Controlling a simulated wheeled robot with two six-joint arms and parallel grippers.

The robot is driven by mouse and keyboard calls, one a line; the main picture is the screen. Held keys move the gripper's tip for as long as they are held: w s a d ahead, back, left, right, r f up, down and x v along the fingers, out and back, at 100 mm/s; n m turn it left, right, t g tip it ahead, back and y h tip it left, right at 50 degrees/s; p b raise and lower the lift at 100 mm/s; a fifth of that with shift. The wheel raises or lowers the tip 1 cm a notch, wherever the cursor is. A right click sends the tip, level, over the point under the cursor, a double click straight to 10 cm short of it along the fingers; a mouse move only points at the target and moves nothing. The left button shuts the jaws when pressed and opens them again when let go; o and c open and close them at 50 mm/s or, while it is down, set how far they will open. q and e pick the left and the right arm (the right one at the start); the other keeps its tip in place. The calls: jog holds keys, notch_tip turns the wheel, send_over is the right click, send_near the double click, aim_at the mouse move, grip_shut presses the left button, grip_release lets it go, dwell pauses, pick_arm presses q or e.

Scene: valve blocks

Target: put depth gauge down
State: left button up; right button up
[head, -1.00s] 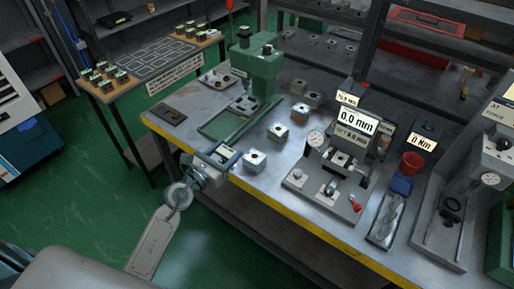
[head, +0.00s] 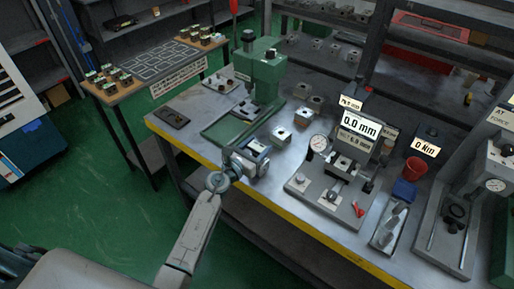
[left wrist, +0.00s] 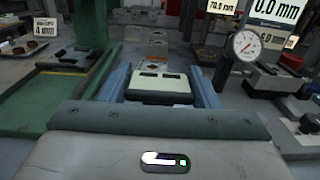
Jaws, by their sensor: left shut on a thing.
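My left gripper (head: 251,157) is over the front edge of the steel bench. In the left wrist view, its two blue-grey fingers (left wrist: 160,74) are shut on either side of a small pale thing with dark marks on top, which I take for the depth gauge (left wrist: 158,86). In the head view, the gauge (head: 257,147) shows only as a small pale and dark patch between the fingers. Its underside is hidden, so I cannot tell whether it touches the bench. My right gripper is not in view.
A green press (head: 262,68) stands behind left. A fixture with a dial (head: 318,142) and a 0.0 mm display (head: 360,127) stands to the right, with a red cup (head: 413,165) beyond.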

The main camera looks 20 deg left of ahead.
pick_arm(q)
jog(key=shift+f+b, duration=0.4)
jog(key=shift+b, duration=0.05)
jog(key=o, duration=1.1)
jog(key=shift+c, duration=0.2)
jog(key=shift+r+p, duration=0.5)
jog(key=b+v, duration=0.1)
jog(key=v, duration=1.1)
jog(key=shift+b, duration=0.4)
